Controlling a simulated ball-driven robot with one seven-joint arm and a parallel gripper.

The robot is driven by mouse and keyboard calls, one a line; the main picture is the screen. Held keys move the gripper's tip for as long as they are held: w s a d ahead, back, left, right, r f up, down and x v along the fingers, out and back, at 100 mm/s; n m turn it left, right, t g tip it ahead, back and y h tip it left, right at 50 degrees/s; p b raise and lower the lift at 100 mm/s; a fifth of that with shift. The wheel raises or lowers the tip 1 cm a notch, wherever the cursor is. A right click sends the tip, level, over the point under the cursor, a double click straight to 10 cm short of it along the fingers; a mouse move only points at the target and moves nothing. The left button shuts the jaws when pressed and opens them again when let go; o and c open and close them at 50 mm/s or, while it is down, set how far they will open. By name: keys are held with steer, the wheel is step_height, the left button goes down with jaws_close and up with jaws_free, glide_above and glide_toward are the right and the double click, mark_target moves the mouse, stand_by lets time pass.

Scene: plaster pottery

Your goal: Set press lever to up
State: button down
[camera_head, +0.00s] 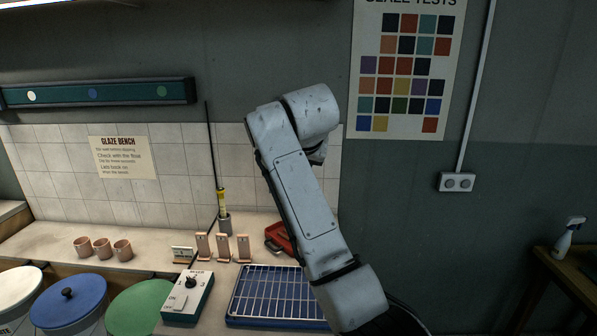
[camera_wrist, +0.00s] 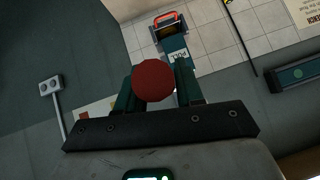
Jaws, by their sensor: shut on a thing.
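The press lever shows in the wrist view as a round dark red knob (camera_wrist: 153,80). My gripper (camera_wrist: 158,88) has its two dark teal fingers on either side of the knob and is shut on it. Behind it is a teal part with a white label reading PULL (camera_wrist: 180,57). The lever's shaft is mostly hidden behind the knob, so I cannot tell its angle. In the head view my arm covers the gripper and the lever.
A red-handled thing (camera_wrist: 166,20) shows beyond the lever. On the bench are a blue wire rack (camera_head: 275,295), a control box with a switch (camera_head: 188,298), several test tiles and cups (camera_head: 102,248). Lidded buckets (camera_head: 68,305) stand in front.

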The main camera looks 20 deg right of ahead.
steer(key=shift+w+r, duration=0.1)
steer(key=shift+r, duration=0.45)
steer(key=c, duration=1)
jaws_free()
steer(key=shift+o, duration=1)
steer(key=shift+f, duration=0.2)
steer(key=b+v, duration=0.3)
steer(key=v, duration=0.8)
steer(key=shift+w, duration=0.1)
